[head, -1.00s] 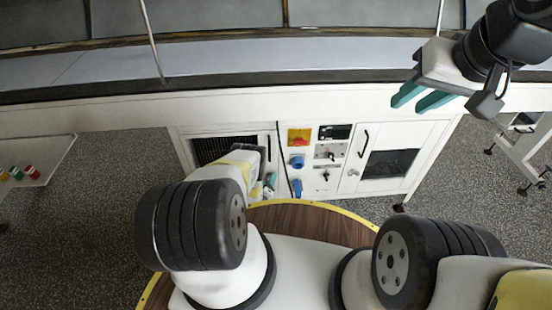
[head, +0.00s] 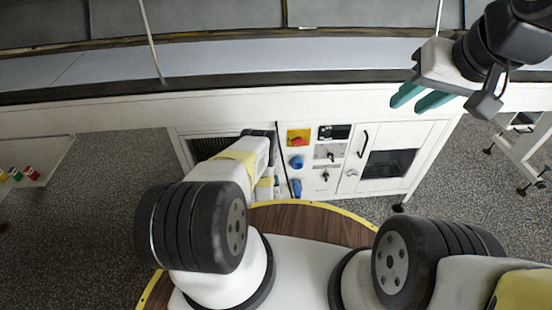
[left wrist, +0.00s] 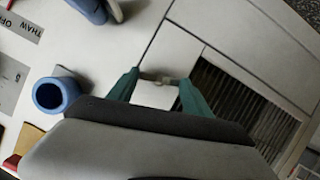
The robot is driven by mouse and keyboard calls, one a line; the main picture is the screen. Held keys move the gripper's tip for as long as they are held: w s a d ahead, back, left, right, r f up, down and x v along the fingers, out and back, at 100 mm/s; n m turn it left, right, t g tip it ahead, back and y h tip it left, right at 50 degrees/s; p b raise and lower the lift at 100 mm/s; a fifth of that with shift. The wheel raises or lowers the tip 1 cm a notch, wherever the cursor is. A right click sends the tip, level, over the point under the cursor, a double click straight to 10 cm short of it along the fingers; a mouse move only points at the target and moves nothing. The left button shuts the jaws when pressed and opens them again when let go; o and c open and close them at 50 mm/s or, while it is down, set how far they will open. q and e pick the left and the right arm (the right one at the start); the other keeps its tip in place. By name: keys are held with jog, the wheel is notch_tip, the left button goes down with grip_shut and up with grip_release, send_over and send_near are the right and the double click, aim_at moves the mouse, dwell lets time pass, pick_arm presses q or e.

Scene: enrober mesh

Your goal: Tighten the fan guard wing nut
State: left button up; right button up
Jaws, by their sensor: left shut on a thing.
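The fan guard, a dark slatted grille (left wrist: 250,100), is set in the white cabinet front; in the head view it (head: 204,150) is partly covered by my left arm. In the left wrist view, the teal fingers of my left gripper (left wrist: 161,84) stand on either side of a small pale piece, seemingly the wing nut (left wrist: 159,77), beside the grille. The gripper is shut on it. Its exact shape and seating are hard to make out. In the head view my left arm hides these fingertips. My right gripper (head: 420,97) is open and empty, high at the right.
Blue round fittings (head: 297,161), a red and yellow switch (head: 299,138) and a display (head: 335,132) sit on the panel right of the grille. A conveyor (head: 300,68) runs above. A shelf with small coloured pots (head: 55,160) stands left.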

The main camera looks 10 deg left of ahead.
pick_arm(q)
jog(key=shift+d+m+g+y, duration=0.1)
jog(key=shift+m+g+y, duration=0.2)
jog(key=shift+m+y, duration=0.55)
jog(key=shift+m, duration=0.35)
jog(key=o, duration=1.4)
jog(key=shift+c, duration=0.2)
jog(key=v, duration=0.7)
jog(key=shift+s, duration=0.3)
jog(key=shift+d+r, duration=0.1)
